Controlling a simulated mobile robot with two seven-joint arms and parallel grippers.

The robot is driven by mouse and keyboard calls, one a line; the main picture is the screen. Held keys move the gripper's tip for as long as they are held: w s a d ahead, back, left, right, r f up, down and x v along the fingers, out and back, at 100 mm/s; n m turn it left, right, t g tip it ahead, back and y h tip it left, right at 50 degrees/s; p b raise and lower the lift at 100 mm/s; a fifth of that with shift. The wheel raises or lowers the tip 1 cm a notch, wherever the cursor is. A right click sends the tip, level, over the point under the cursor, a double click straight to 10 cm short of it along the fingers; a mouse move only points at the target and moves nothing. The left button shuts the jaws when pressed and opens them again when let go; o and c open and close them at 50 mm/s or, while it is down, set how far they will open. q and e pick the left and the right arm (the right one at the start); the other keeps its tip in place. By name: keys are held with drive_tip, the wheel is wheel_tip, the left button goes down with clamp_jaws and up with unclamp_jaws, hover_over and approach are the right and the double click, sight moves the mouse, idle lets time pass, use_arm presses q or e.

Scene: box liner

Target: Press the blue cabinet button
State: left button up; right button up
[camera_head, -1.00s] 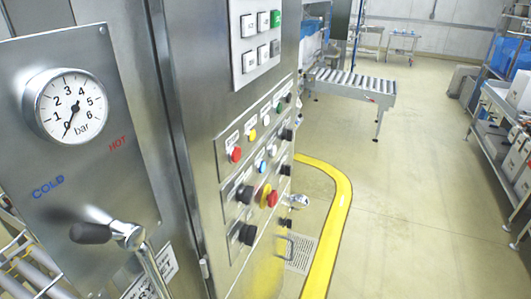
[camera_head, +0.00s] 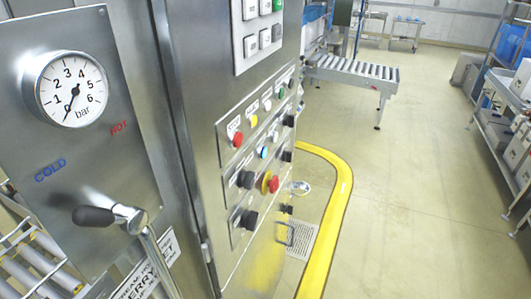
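The blue button (camera_head: 263,153) is a small round cap in the middle row of the control panel (camera_head: 225,185) on the steel cabinet (camera_head: 184,120). A red button (camera_head: 237,139) is up and left of it, and a yellow one (camera_head: 254,120) is above it. Black knobs (camera_head: 245,180) and a red mushroom button (camera_head: 273,185) with a yellow ring sit below it. Neither of my grippers is in view. Nothing covers the blue button.
A pressure gauge (camera_head: 71,90) and a black-handled lever (camera_head: 93,215) stand out on the near left panel. A yellow floor rail (camera_head: 336,200) curves around the cabinet. A roller conveyor (camera_head: 351,72) stands behind. The floor (camera_head: 430,190) to the right is clear.

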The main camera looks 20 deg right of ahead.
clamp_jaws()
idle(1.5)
